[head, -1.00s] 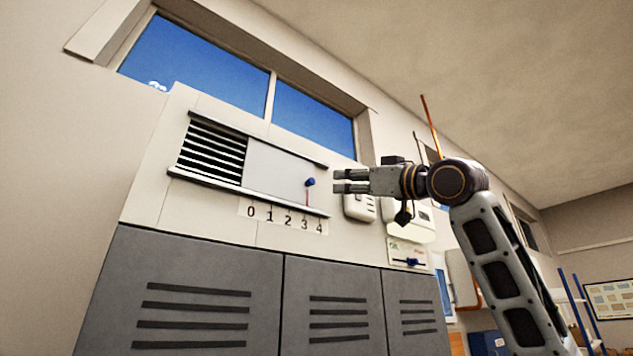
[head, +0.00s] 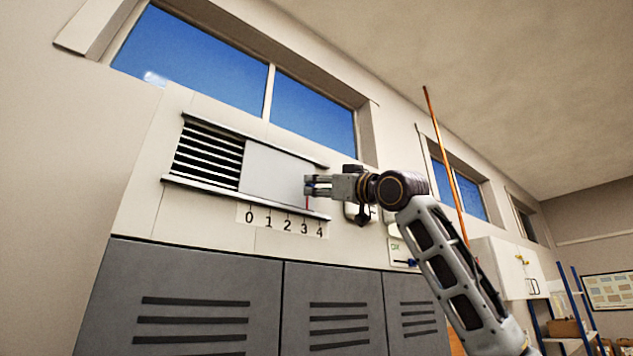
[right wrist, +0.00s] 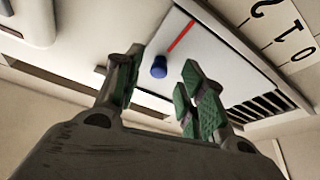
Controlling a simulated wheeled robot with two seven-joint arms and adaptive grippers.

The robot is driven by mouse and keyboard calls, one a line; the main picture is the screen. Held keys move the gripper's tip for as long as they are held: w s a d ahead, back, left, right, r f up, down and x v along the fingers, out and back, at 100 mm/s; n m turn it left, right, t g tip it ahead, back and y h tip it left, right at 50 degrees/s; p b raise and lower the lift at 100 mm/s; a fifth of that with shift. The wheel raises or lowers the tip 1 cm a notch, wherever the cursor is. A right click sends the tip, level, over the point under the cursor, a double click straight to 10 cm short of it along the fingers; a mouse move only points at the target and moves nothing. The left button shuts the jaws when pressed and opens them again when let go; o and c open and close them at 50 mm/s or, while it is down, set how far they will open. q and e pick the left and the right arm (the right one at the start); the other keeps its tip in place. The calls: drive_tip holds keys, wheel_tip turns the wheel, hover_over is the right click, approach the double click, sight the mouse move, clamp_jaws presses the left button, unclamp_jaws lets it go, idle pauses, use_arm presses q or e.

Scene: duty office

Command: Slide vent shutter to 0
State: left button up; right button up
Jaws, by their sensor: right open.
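The vent shutter (head: 272,175) is a pale flat panel between two rails on the wall. It covers the right part of the vent, with dark slats (head: 205,155) open on the left. Its red pointer line (head: 307,202) stands near the 3 on the scale (head: 285,222). In the right wrist view the blue knob (right wrist: 159,67) shows between my open fingers, with no clear contact. My right gripper (head: 308,186) is open at the shutter's right end and largely hides the knob in the head view. My left gripper is not in view.
Grey lockers (head: 190,300) with slotted doors stand below the vent. Windows (head: 312,115) lie above it.

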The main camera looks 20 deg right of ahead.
drive_tip(key=shift+x, duration=0.9)
drive_tip(key=shift+c, duration=0.5)
clamp_jaws()
